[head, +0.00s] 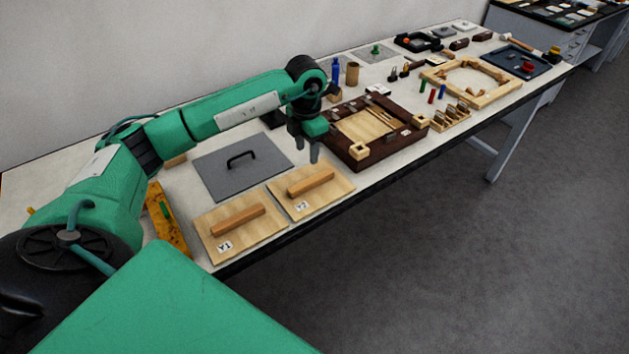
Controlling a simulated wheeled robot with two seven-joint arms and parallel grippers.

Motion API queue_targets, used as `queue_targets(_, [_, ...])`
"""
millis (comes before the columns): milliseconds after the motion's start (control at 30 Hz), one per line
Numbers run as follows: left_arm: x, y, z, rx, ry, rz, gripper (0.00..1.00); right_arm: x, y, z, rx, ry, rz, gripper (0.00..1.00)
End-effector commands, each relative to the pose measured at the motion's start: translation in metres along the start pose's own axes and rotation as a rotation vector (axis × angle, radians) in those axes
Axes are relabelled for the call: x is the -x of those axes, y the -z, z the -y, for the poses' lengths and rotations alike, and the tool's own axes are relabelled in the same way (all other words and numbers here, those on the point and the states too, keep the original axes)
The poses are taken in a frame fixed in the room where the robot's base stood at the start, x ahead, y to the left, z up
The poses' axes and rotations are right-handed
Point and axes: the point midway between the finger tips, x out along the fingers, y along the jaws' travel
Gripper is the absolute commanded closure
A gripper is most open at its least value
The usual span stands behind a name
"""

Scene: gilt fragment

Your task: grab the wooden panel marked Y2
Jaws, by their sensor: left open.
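The wooden panel marked Y2 (322,202) lies flat on the workbench near its front edge. It is a light square board with a raised wooden bar handle (310,183) across it and a white Y2 label. A similar panel marked Y1 (249,236) lies just left of it. My left gripper (307,154) hangs pointing down above the bench, behind and above the Y2 panel's handle. It is open and holds nothing; it is apart from the panel. My right gripper does not show.
A grey plate with a black handle (215,176) lies behind the panels. A dark wooden frame (343,155) stands close to the right of my left gripper. A yellow level-like tool (170,226) lies left of Y1. The bench's front edge (285,237) is close to both panels.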

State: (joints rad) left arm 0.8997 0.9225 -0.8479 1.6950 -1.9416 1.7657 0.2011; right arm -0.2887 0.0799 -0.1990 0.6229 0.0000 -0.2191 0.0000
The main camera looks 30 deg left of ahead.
Motion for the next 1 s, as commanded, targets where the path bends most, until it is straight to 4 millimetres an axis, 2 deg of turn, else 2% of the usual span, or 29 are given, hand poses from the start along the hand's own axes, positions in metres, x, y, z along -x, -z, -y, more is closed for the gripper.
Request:
queue_targets(100, [-0.024,0.001,0.001,0.0,0.002,-0.004,0.55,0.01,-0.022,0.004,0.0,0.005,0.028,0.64])
queue_targets(200, [-0.04,0.0,0.001,-0.001,0.003,-0.002,0.55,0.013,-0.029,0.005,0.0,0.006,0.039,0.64])
queue_targets(333, [-0.052,-0.001,0.001,-0.001,0.002,0.0,0.55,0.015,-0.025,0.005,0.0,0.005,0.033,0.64])
queue_targets(433, [-0.057,-0.001,0.002,-0.001,0.003,0.0,0.55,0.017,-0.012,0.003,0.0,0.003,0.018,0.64])
queue_targets(600, [-0.077,-0.005,0.009,-0.001,0.005,-0.001,0.55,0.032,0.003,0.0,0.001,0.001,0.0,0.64])
queue_targets(800, [-0.103,-0.006,0.009,-0.001,0.002,0.0,0.55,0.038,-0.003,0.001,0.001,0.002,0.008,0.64])
queue_targets(1000, [-0.107,-0.006,0.009,-0.001,0.001,0.002,0.55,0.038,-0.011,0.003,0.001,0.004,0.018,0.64])
